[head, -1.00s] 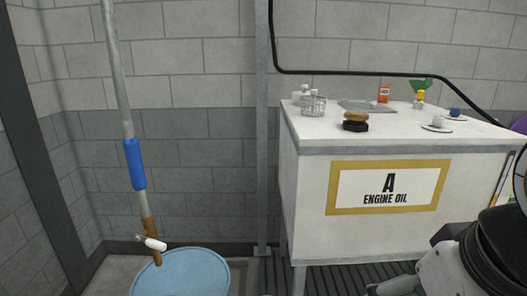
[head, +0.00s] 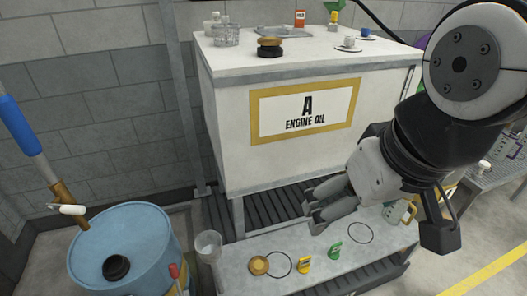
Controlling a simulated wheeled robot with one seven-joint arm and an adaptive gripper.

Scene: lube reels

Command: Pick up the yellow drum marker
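A small yellow marker (head: 304,264) stands on the low grey bench (head: 240,277) in front of the tank, in the head view. A similar green marker (head: 335,250) stands just to its right. I take the yellow one as the drum marker; its printing is too small to read. My gripper (head: 313,216) is above the bench's back edge, above and slightly right of the yellow marker in the picture, and apart from it. Its two fingers point left and look spread, with nothing seen between them.
A blue drum (head: 140,222) with a black cap stands left of the bench. A clear cup (head: 209,247), a brass disc (head: 259,265) and drawn rings are on the bench. The white engine oil tank (head: 240,150) rises behind. Floor is open at right.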

